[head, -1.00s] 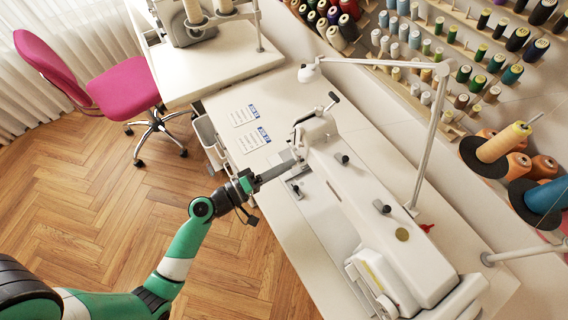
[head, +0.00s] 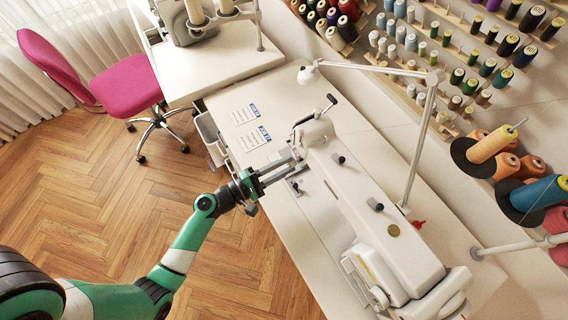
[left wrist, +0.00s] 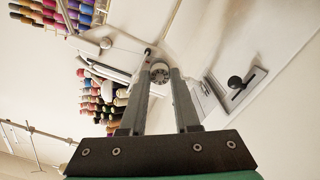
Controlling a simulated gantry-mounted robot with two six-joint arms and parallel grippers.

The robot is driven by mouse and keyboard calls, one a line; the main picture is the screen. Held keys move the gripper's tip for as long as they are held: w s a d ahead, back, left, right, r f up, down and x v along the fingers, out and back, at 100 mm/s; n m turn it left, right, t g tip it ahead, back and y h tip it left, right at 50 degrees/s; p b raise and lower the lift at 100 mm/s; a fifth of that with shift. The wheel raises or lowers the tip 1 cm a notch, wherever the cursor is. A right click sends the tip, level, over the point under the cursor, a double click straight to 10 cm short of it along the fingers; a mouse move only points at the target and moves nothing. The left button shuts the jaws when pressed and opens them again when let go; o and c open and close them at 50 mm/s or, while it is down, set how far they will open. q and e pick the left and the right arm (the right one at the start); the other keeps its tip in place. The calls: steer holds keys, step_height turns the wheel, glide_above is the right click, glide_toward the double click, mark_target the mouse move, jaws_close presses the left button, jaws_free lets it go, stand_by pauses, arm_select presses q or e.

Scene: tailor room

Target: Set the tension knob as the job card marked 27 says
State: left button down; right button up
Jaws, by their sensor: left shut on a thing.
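The sewing machine (head: 375,215) is white and stands on the white table. My left gripper (head: 297,161) is at the machine's head end, with its two long grey fingers seen side by side. In the left wrist view the round tension knob (left wrist: 159,73), pale with dark marks on its face, sits between the fingertips of the left gripper (left wrist: 161,80), which is shut on it. Two job cards with blue labels lie flat on the table, an upper card (head: 243,117) and a lower card (head: 254,141); their numbers are too small to read. My right gripper is out of view.
A lamp arm (head: 420,140) rises behind the machine. Thread cones (head: 493,143) stand at the right, and spool racks (head: 465,60) line the wall. A pink chair (head: 125,90) stands on the wood floor. The table (head: 225,98) is clear around the cards.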

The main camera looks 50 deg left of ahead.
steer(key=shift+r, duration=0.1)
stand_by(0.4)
arm_select(q)
steer(key=c, duration=0.6)
jaws_free()
steer(key=shift+c, duration=0.2)
